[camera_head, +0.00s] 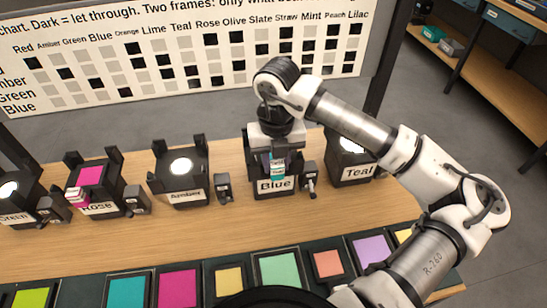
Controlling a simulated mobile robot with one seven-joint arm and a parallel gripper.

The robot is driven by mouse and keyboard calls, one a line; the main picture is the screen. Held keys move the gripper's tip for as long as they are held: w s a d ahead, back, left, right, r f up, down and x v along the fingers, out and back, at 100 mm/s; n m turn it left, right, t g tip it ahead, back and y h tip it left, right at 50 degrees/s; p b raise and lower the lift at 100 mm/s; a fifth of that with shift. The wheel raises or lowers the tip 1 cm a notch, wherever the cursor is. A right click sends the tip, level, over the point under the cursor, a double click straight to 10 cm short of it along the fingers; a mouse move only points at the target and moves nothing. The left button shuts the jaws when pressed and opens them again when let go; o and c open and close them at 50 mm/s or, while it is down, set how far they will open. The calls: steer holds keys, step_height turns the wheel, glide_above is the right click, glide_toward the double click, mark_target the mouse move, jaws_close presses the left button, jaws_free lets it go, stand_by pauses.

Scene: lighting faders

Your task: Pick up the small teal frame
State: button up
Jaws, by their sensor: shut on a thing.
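The small teal frame (278,169) shows as a teal and pale tab at the lamp labelled Blue (262,190). Most of the frame is hidden by my gripper and the lamp's dark housing. My gripper (277,160) points down over the Blue lamp and is shut on the frame. I cannot tell whether the frame still sits in the lamp's holder or is raised from it.
Lamps labelled Rose (100,209), Amber (186,195) and Teal (356,173) stand along the wooden table (210,240). Coloured frames, including a teal one (127,292), lie in the front row. A chart board (180,55) stands behind.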

step_height(320, 180, up, 20)
steer(key=b, duration=0.2)
stand_by(0.4)
